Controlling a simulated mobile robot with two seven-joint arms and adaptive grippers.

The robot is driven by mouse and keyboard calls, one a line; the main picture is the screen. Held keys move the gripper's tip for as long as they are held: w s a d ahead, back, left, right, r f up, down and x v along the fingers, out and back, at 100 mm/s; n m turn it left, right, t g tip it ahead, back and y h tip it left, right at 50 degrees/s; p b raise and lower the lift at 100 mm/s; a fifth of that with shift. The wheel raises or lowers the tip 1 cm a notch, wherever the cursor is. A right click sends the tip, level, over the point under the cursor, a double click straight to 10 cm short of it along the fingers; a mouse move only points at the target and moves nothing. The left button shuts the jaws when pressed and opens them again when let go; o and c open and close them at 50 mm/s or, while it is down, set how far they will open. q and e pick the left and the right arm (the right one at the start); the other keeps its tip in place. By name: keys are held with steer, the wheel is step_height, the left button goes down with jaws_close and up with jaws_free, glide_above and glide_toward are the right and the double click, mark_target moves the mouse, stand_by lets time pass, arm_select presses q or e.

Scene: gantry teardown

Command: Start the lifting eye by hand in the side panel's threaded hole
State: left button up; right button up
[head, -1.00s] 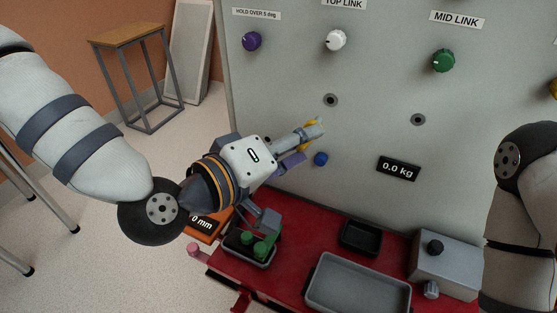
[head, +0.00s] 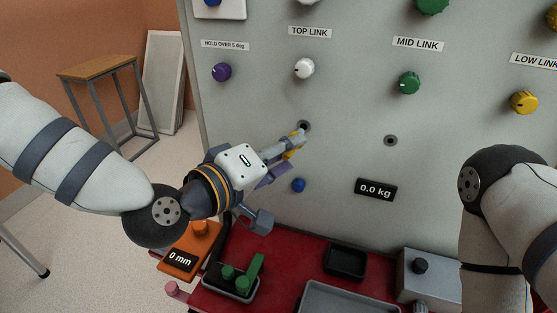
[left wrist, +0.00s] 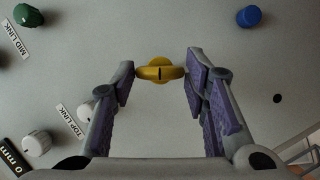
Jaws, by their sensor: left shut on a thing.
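The side panel (head: 345,110) is a tall light grey face with two dark-rimmed holes, one at left (head: 304,126) and one farther right (head: 391,140). My left gripper (head: 295,143) is at the panel, its fingertips just below and partly over the left hole. It is shut on the yellow lifting eye (left wrist: 160,70), which sits between the two purple-padded fingertips in the left wrist view. In the head view the eye is mostly hidden by the fingers. I cannot tell whether its shank touches the hole. My right gripper is out of view.
Knobs in purple (head: 221,72), white (head: 304,68), green (head: 409,83) and yellow (head: 524,102) stick out of the panel. A small blue knob (head: 298,185) is below the gripper. A 0.0 kg display (head: 376,189) is to the right. Trays stand on the red bench (head: 285,270).

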arm_select(q)
steer(key=shift+w+d, duration=0.1)
steer(key=shift+w, duration=0.1)
stand_by(0.5)
steer(key=shift+w+d, duration=0.2)
steer(key=shift+w, duration=0.5)
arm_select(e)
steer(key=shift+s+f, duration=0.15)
arm_select(q)
steer(key=shift+w+r, duration=0.2)
steer(key=shift+r, duration=0.1)
stand_by(0.8)
steer(key=shift+r, duration=0.2)
steer(key=shift+c, duration=0.6)
steer(key=shift+d+r+m+y+p, duration=0.1)
steer(key=shift+r+m+y+p, duration=0.15)
steer(key=shift+m+y+p, duration=0.4)
jaws_close()
steer(key=shift+f+m, duration=0.1)
steer(key=shift+m, duration=0.15)
steer(key=shift+w+f+m, duration=0.1)
steer(key=shift+f+m, duration=0.1)
steer(key=shift+m, duration=0.1)
steer(key=shift+f, duration=0.1)
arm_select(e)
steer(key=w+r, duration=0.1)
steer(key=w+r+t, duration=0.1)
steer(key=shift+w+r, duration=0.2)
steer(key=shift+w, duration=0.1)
